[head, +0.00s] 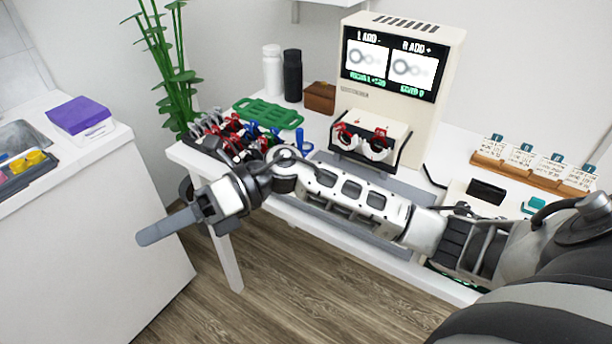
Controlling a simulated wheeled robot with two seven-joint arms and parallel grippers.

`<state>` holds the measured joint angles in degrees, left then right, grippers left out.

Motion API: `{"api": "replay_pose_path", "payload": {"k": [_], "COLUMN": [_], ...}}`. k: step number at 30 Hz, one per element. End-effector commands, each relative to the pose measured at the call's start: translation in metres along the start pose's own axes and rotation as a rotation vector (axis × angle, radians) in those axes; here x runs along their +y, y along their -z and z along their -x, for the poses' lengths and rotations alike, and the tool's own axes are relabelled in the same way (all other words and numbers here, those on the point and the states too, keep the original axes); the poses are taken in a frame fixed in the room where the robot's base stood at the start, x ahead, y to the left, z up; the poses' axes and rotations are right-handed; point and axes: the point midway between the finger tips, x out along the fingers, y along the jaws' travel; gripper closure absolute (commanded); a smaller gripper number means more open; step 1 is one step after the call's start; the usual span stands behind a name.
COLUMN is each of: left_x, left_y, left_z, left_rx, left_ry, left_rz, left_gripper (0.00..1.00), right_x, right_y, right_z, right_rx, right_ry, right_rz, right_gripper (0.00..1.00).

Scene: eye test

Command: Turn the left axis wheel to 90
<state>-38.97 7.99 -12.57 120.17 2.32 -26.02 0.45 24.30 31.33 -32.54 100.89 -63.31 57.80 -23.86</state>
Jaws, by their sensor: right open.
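The trial frame (345,135), with red parts and two round lens holders, sits on the front of the cream eye-test machine (447,60). Its axis wheels are too small to tell apart, and their setting cannot be read. The machine's screen (390,65) shows "L ADD -" and "R ADD +" above ring pictures. My right arm reaches across from the right in front of the table. My right gripper (172,226) is open and empty beyond the table's left front edge, over the floor, well away from the trial frame. My left gripper is not in view.
Lens pieces (232,128) in red, blue and black crowd the table's left end beside a green rack (268,112). Bottles (292,76) and a brown box (320,98) stand behind. A wooden card holder (530,172) is at right. A counter (90,230) stands left.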

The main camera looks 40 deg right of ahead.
Motion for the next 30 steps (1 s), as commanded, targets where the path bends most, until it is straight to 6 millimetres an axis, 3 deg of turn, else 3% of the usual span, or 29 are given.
{"api": "replay_pose_path", "payload": {"k": [1, 3, 5, 6, 9, 13, 16, 20, 30], "left_x": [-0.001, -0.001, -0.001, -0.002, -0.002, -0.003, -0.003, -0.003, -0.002], "left_y": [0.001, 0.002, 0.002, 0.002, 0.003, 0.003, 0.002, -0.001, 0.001], "left_z": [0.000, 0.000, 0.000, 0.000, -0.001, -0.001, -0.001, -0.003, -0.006], "left_rx": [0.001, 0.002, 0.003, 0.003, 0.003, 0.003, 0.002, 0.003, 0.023], "left_ry": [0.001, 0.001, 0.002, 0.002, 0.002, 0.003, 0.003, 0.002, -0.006], "left_rz": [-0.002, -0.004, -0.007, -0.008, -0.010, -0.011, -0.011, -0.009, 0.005], "left_gripper": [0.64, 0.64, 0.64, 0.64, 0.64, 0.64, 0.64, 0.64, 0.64], "right_x": [-0.014, -0.035, -0.049, -0.055, -0.053, -0.039, -0.033, -0.041, -0.091], "right_y": [-0.003, -0.006, -0.015, -0.024, -0.048, -0.068, -0.072, -0.064, -0.017], "right_z": [0.020, 0.060, 0.103, 0.134, 0.204, 0.263, 0.282, 0.284, 0.279], "right_rx": [0.201, 0.473, 0.683, 0.806, 1.045, 1.215, 1.267, 1.281, 1.277], "right_ry": [0.104, 0.249, 0.377, 0.461, 0.642, 0.786, 0.831, 0.838, 0.833], "right_rz": [0.170, 0.336, 0.425, 0.457, 0.472, 0.428, 0.403, 0.394, 0.393], "right_gripper": [0.55, 0.55, 0.55, 0.55, 0.55, 0.55, 0.55, 0.55, 0.55]}}
